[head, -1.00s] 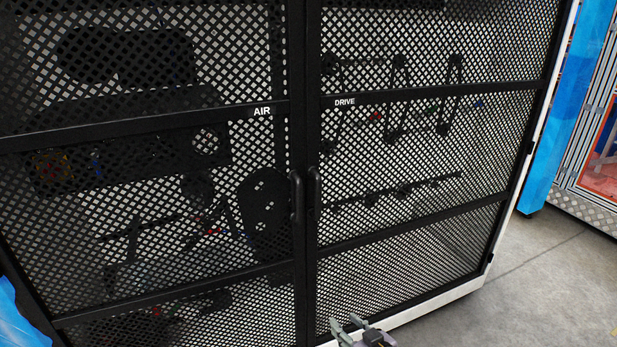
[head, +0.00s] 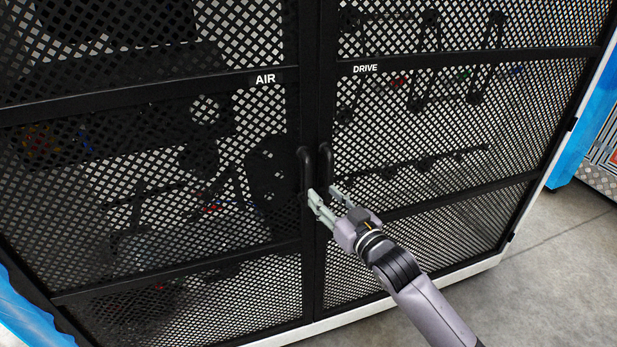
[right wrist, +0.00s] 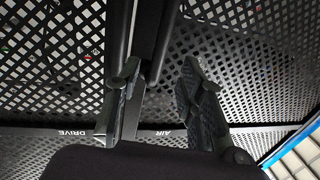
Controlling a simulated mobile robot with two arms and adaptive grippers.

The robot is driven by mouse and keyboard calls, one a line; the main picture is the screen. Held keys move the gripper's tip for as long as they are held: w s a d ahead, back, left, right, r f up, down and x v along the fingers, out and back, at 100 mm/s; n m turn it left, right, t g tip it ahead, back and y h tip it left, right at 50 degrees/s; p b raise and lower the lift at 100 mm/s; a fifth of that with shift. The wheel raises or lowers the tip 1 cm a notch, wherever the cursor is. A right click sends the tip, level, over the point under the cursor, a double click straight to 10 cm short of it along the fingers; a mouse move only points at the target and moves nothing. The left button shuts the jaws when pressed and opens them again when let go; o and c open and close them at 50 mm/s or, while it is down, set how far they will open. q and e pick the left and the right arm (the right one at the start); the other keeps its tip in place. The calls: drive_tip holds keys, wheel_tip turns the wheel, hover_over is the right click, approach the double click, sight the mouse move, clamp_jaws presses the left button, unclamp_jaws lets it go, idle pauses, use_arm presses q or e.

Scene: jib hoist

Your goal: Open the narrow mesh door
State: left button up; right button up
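The mesh door marked DRIVE (head: 440,140), which looks the narrower one, is shut on the right of the cabinet in the head view. Its black upright handle (head: 326,162) is at its left edge, beside the handle (head: 304,168) of the door marked AIR (head: 170,180). My right gripper (head: 323,190) is open at the lower end of the handles, one finger on each side of the DRIVE handle's line. In the right wrist view the open fingers (right wrist: 160,68) stand apart near dark upright bars; I cannot tell whether they touch. My left gripper is out of view.
Tools and parts hang behind the mesh. Clear grey floor (head: 545,255) lies at the right. A blue panel (head: 593,130) stands beyond the cabinet's right side, and something blue (head: 30,310) shows at the lower left.

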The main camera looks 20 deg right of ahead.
sight(310, 182)
drive_tip(key=x, duration=0.8)
drive_tip(key=shift+w+p, duration=0.1)
drive_tip(key=shift+p, duration=0.25)
drive_tip(key=shift+c, duration=0.5)
clamp_jaws()
